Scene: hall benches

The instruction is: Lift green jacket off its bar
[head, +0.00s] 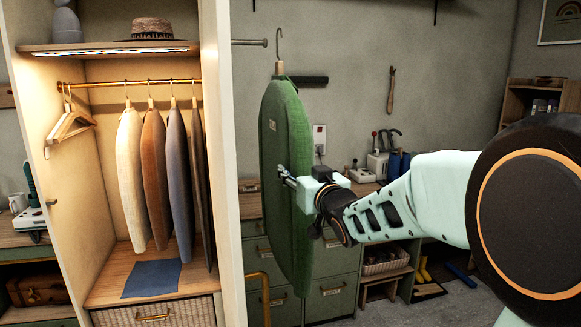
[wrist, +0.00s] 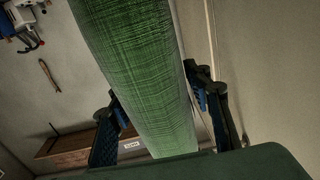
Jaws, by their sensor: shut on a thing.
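The green jacket (head: 284,125) hangs upright on a hanger with a metal hook (head: 279,45) in the head view. A short metal bar (head: 249,42) sticks out from the wardrobe's side. The hook shows just right of the bar's tip, with a small gap between them in the picture. My gripper (head: 287,178) is shut on the jacket's edge at about mid height, from the right. In the wrist view the green cloth (wrist: 140,70) runs between my two fingers, one on each side. The far side of the jacket is hidden.
A lit wardrobe at left holds several garments (head: 152,175) on a brass rail (head: 130,83), with a hat (head: 152,28) above. Drawers (head: 333,285) and a cluttered bench stand behind the jacket. A brass handrail (head: 262,290) rises below it. Floor shows at lower right.

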